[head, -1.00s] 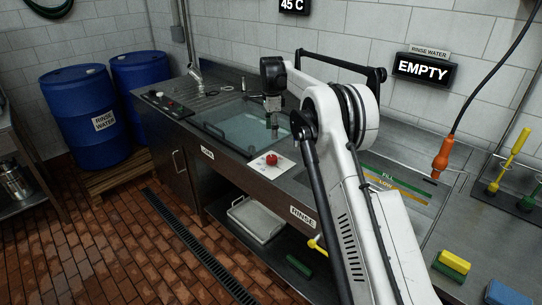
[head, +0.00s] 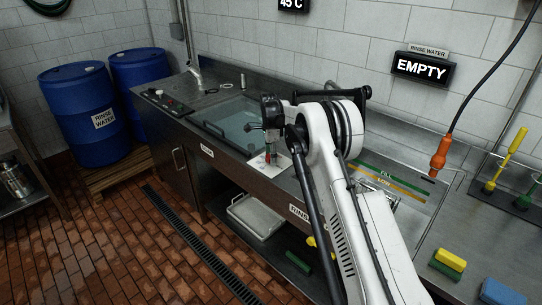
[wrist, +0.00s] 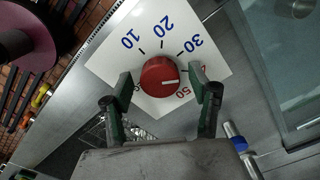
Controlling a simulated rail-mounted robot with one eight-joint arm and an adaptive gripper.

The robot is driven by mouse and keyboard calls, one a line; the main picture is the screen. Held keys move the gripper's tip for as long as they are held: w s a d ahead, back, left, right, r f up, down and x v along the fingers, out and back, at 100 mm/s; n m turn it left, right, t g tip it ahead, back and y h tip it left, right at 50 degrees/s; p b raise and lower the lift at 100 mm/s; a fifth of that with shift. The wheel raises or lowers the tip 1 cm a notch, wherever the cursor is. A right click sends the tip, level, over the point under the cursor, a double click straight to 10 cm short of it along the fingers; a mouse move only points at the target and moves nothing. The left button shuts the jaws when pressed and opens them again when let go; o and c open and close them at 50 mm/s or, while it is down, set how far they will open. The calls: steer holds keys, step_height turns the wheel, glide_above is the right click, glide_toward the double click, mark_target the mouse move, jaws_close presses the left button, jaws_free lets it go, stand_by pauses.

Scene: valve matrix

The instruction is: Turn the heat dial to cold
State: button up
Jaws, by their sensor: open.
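The heat dial (wrist: 158,76) is a round red knob on a white plate (wrist: 110,55) with blue 10, 20, 30 and red higher numbers, one partly covered by a finger. Its white mark points right, roughly between the 40 and 50 positions. My gripper (wrist: 161,84) is open, with one green-padded finger on each side of the dial; I cannot tell whether they touch it. In the head view my gripper (head: 270,153) points down over the plate (head: 263,167) on the counter front, and the dial is mostly hidden behind the fingers.
A glass-covered basin (head: 228,122) lies behind the dial, and its edge shows in the wrist view (wrist: 295,100). Blue barrels (head: 90,105) stand at the left. A sign reading EMPTY (head: 422,68) and a 45 C display (head: 291,5) are on the wall.

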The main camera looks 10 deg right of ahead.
steer(key=c, duration=1.1)
steer(key=shift+c, duration=0.2)
